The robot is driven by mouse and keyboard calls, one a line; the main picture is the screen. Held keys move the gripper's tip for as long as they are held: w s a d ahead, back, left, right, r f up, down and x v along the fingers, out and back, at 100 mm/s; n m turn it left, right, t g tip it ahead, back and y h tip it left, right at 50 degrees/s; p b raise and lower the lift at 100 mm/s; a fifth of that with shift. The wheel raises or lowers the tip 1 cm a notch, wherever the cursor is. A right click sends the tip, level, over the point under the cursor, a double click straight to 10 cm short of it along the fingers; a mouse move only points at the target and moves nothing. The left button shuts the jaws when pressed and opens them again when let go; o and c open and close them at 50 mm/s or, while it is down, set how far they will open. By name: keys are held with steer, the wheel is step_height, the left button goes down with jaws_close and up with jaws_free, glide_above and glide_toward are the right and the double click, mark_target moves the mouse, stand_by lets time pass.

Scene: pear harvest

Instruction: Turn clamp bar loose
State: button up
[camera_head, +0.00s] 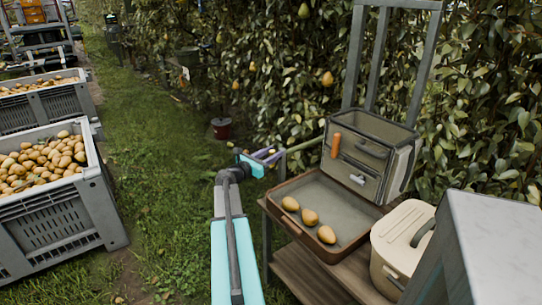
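My arm reaches up from the bottom centre, and my gripper (266,156) is at its far end, left of the tray stand and in front of the hedge. Its fingers are small and partly overlapped, so I cannot tell whether they are open or shut, or whether they touch anything. A thin greenish bar (304,145) runs from beside the gripper towards the grey bag. I cannot tell whether it is the clamp bar, and no clamp is clear to see.
A cream box (405,236) stands right. Pear-filled crates (58,222) line the left; grass between is open.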

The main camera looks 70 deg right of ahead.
jaws_close()
steer(key=shift+a, duration=0.25)
steer(key=shift+d+b, duration=0.2)
steer(key=shift+b, duration=0.15)
